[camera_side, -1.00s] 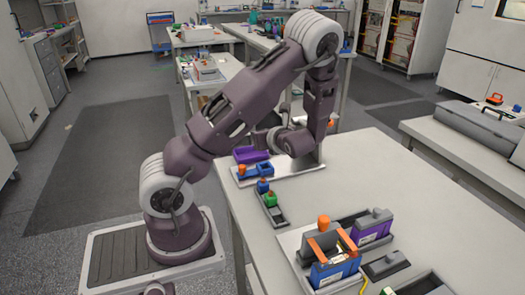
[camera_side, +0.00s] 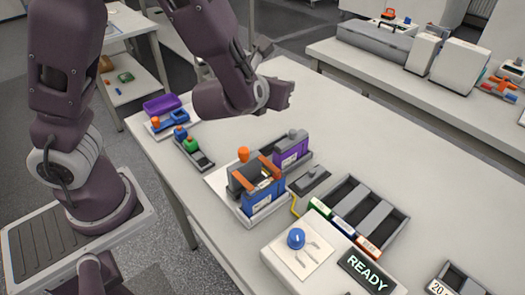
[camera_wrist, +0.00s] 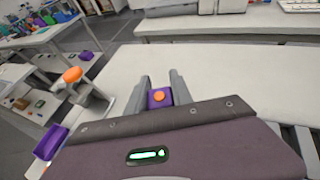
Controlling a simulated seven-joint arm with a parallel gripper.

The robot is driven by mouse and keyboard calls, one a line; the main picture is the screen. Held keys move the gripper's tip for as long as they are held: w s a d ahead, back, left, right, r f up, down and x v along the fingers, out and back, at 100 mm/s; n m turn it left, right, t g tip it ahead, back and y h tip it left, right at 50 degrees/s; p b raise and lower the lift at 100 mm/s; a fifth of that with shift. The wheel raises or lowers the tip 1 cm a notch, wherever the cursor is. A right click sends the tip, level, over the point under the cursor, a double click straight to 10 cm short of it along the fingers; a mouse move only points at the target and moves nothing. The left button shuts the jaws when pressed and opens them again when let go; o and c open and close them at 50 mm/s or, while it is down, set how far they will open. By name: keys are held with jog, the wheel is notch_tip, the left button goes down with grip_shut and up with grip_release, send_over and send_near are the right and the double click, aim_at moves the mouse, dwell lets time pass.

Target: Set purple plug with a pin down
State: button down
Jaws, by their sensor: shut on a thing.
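My gripper (camera_side: 285,92) is raised over the table's far part in the side view. In the wrist view its two grey fingers (camera_wrist: 160,88) are shut on the purple plug (camera_wrist: 155,104), whose orange pin (camera_wrist: 158,95) points toward the camera. The plug is hidden in the side view. A small dark rack (camera_side: 203,162) on the table holds a blue plug (camera_side: 180,134) and a green plug (camera_side: 191,145); its near end looks empty.
A purple tray (camera_side: 162,105) and a blue fixture (camera_side: 174,119) stand at the table's left edge. A clamp station with a blue battery (camera_side: 264,196) and a purple battery (camera_side: 291,151) stands mid-table. Bare tabletop (camera_side: 345,130) lies behind it.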

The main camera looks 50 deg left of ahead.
jog(key=d+m+h, duration=0.1)
jog(key=d, duration=0.2)
send_over(337, 150)
notch_tip(337, 150, down, 8)
jog(key=shift+n+y, duration=0.4)
jog(key=shift+n, duration=0.1)
notch_tip(337, 150, down, 10)
jog(key=shift+f, duration=0.1)
jog(key=c, duration=1.1)
grip_release()
jog(key=shift+f, duration=0.1)
jog(key=shift+o, duration=0.3)
jog(key=v, duration=1.2)
jog(key=shift+s, duration=0.1)
